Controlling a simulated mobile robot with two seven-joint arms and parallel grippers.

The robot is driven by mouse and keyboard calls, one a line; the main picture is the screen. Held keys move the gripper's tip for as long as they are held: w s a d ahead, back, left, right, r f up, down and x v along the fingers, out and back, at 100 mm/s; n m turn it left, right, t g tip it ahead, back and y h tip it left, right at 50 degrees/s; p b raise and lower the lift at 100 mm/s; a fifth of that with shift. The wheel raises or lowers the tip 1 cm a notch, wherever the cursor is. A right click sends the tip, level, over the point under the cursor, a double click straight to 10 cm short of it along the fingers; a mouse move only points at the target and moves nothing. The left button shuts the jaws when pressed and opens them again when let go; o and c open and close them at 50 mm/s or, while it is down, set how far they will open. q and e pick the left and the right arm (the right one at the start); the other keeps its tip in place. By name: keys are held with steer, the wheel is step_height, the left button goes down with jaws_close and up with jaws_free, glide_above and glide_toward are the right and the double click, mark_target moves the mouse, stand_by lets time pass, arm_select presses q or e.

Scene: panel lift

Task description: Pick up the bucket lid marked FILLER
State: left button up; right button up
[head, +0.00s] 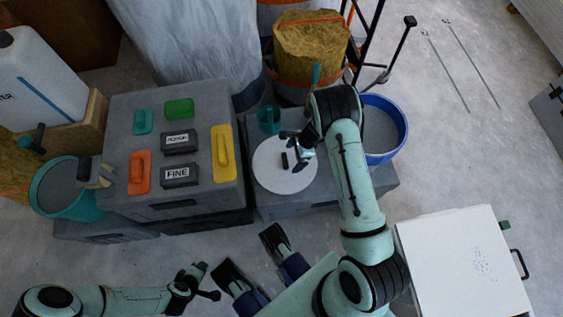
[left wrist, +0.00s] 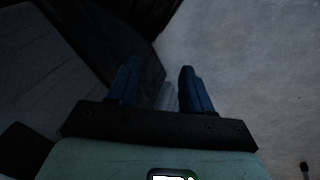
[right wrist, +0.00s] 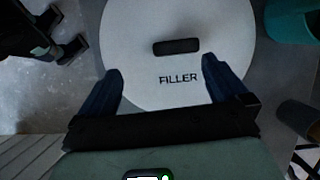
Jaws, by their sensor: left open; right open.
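The bucket lid (head: 271,176) is a round white disc with a dark bar handle across its middle, lying flat on a grey case. In the right wrist view the lid (right wrist: 204,65) shows the word FILLER below its handle (right wrist: 176,46). My right gripper (right wrist: 163,82) is open and empty above the lid, its fingers on either side of the lettering and short of the handle. In the head view my right gripper (head: 297,150) partly hides the lid's upper right. My left gripper (left wrist: 160,82) is open and empty over dark shapes and floor.
A grey case (head: 117,107) left of the lid carries several coloured blocks and floats, one marked FINE (head: 178,174). A teal cup (head: 268,120) stands just behind the lid. A blue-rimmed bucket (head: 403,125) is to the right, a teal bucket (head: 85,205) far left. Floor at right is partly clear.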

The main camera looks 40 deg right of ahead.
mark_target(284, 160)
steer(key=shift+w+d+f+m, duration=0.15)
steer(key=shift+w+d+m, duration=0.2)
steer(key=shift+w, duration=0.25)
steer(key=shift+w+f, duration=0.15)
steer(key=shift+f, duration=0.1)
steer(key=shift+b+x, duration=0.45)
steer(key=shift+x, duration=0.3)
steer(key=b+x, duration=0.1)
steer(key=x, duration=0.1)
steer(key=w+x, duration=0.1)
steer(key=x, duration=0.1)
steer(key=shift+w+a+f+b, duration=0.1)
steer(key=shift+a+f+b, duration=0.15)
steer(key=shift+a+b, duration=0.1)
arm_select(q)
steer(key=shift+g, duration=0.7)
steer(key=s+f, duration=0.2)
steer(key=f, duration=0.1)
steer(key=s+f, duration=0.1)
steer(key=shift+s+a+f, duration=0.25)
steer(key=shift+a+f, duration=0.05)
steer(key=shift+f, duration=0.1)
arm_select(e)
steer(key=c, duration=1.1)
